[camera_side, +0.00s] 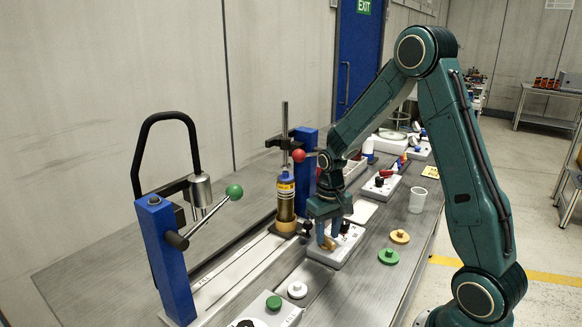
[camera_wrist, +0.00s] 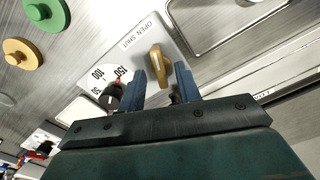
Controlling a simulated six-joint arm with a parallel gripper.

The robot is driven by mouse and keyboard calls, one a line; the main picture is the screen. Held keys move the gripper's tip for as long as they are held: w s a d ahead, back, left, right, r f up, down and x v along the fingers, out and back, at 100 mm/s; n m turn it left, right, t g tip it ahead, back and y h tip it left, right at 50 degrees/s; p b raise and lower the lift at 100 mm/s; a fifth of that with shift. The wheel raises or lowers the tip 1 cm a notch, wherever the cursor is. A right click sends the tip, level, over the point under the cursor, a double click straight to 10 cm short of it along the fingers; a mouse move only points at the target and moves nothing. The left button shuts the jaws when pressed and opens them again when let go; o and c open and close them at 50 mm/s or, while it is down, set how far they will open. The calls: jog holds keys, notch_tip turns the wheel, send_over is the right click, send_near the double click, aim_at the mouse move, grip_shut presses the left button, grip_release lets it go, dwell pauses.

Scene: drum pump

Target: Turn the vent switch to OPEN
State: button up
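The vent switch (camera_wrist: 158,62) is a gold lever-shaped handle on a pale panel (camera_wrist: 136,54) printed "OPEN SHUT". In the side view the switch (camera_side: 327,244) is small and partly covered by my fingers. In the wrist view the handle stands slightly tilted, and I cannot tell which word it points to. My gripper (camera_wrist: 161,78) is open, with one blue finger on each side of the handle and visible gaps between. In the side view my gripper (camera_side: 328,230) points down, low over the panel. Whether a finger touches the handle is unclear.
A dial (camera_wrist: 106,76) with a red-and-black knob (camera_wrist: 113,92) lies beside the switch. Behind stand a brass cylinder (camera_side: 286,200), a blue post (camera_side: 305,165) and a red-ball lever (camera_side: 299,156). Green (camera_side: 388,257) and orange discs (camera_side: 400,236) and a clear cup (camera_side: 417,200) lie right.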

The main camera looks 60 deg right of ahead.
jog(key=shift+f, duration=0.4)
grip_shut()
jog(key=shift+m, duration=1.2)
grip_release()
